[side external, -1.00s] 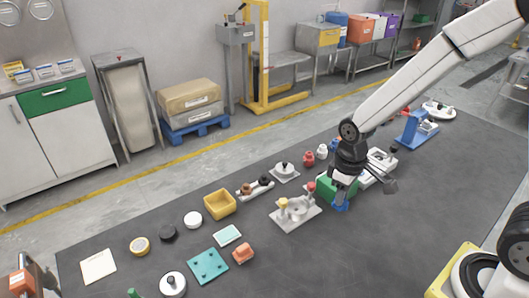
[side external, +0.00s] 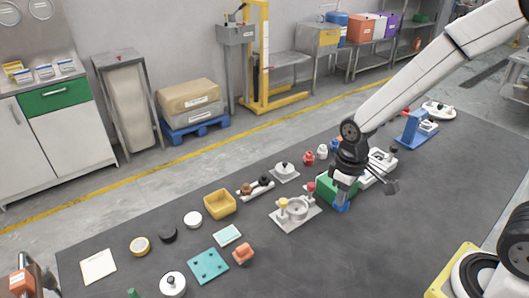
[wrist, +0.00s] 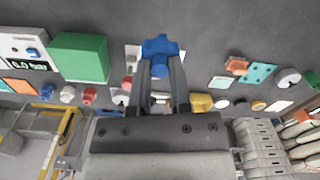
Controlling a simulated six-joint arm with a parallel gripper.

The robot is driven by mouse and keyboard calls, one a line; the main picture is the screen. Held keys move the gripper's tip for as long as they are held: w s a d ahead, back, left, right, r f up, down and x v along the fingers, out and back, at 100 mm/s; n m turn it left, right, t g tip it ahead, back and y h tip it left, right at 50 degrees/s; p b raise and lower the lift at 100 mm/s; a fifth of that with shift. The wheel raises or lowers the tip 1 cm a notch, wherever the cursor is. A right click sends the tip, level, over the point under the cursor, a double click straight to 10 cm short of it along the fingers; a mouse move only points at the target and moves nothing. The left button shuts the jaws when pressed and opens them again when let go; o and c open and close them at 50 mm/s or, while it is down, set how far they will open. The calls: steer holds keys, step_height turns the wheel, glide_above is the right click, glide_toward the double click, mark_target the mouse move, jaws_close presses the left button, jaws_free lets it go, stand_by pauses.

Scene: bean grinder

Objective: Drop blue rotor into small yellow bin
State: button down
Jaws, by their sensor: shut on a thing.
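My gripper (side external: 343,190) points down over the dark mat, right of the grey fixture. It is shut on the blue rotor (side external: 342,206), which shows below the fingers. In the wrist view the blue rotor (wrist: 160,47) sits between the two fingertips (wrist: 160,64). The small yellow bin (side external: 220,204) stands open on the mat, left of the gripper and apart from it. It also shows in the wrist view (wrist: 201,103), right of the fingers. I cannot tell whether the rotor touches the mat.
A green block (side external: 326,190) stands close beside the gripper. The grey fixture (side external: 296,213) with yellow and red knobs lies between gripper and bin. A tray with dark knobs (side external: 255,188) is right of the bin.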

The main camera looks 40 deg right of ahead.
steer(key=w+a, duration=0.5)
steer(key=w, duration=0.4)
steer(key=w+a, duration=0.5)
steer(key=w, duration=0.5)
steer(key=w+a, duration=0.5)
steer(key=w, duration=0.5)
steer(key=shift+a, duration=0.3)
steer(key=shift+f, duration=2.9)
steer(key=shift+c, duration=2.4)
jaws_free()
